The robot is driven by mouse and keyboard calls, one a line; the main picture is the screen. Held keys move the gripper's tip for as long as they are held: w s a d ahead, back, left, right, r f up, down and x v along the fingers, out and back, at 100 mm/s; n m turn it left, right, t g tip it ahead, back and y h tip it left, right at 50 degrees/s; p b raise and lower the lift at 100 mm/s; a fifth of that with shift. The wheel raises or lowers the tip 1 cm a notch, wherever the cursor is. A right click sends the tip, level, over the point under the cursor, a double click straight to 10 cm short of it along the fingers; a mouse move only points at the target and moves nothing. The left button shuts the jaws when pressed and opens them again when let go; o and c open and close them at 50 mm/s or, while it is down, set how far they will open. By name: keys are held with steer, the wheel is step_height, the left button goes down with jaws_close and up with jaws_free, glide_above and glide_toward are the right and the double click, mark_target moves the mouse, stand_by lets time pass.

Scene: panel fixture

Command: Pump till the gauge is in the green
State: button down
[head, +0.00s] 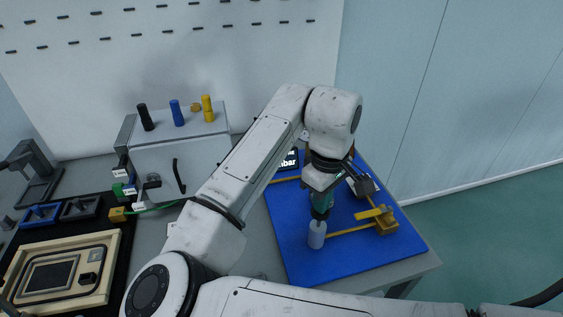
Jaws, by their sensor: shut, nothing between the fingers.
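A blue board (300,262) lies on the right end of the table. A light grey upright cylinder (316,236), which looks like the pump, stands near its front left part. My gripper (321,214) points down right over the top of this cylinder, its fingers shut and empty. I cannot tell whether the fingertips touch it. A dark display (289,159) with "mbar" lettering, likely the gauge, shows behind my arm. My arm hides part of it, and no reading or green zone is visible. A yellow fitting with a lever (383,219) sits right of the cylinder, with yellow lines on the board.
A grey box (170,160) with black, blue and yellow pegs on top stands left of my arm. A beige framed panel (60,270) lies at the front left. A wall closes the back; the table's right edge is just past the board.

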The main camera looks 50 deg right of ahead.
steer(key=shift+f+b, duration=0.5)
steer(key=shift+f, duration=0.8)
step_height(320, 180, up, 6)
steer(key=p, duration=0.6)
steer(key=shift+f, duration=0.15)
steer(key=shift+f, duration=0.15)
steer(key=shift+f+b, duration=1.5)
steer(key=shift+f, duration=1.2)
step_height(320, 180, up, 6)
steer(key=p, duration=0.6)
steer(key=shift+f, duration=0.15)
